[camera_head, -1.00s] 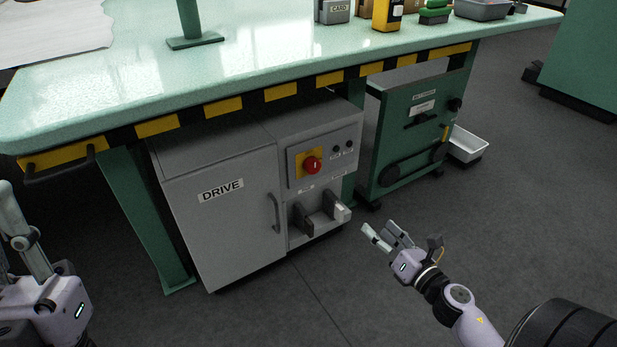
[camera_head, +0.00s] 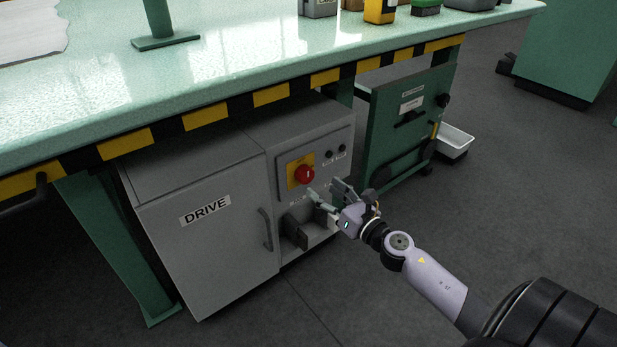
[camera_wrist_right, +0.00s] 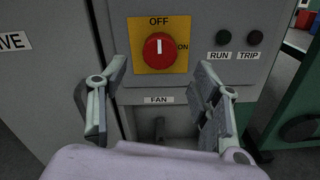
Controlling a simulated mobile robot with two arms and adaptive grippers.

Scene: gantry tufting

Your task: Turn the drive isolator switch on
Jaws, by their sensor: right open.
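The drive isolator switch (camera_head: 305,174) is a red round knob on a yellow plate, on the front of the grey cabinet (camera_head: 207,245) labelled DRIVE. In the right wrist view the knob (camera_wrist_right: 159,50) has a white mark pointing up to OFF; ON is printed at its right. My right gripper (camera_head: 325,189) is open and empty, just below and to the right of the knob in the head view. In the wrist view its fingers (camera_wrist_right: 162,70) spread to either side below the knob, apart from it. My left gripper is out of view.
The cabinet stands under a green table (camera_head: 240,60) with a yellow-and-black striped edge. RUN and TRIP lamps (camera_wrist_right: 239,37) sit right of the switch. A green cabinet (camera_head: 408,130) and white tray (camera_head: 455,141) stand to the right.

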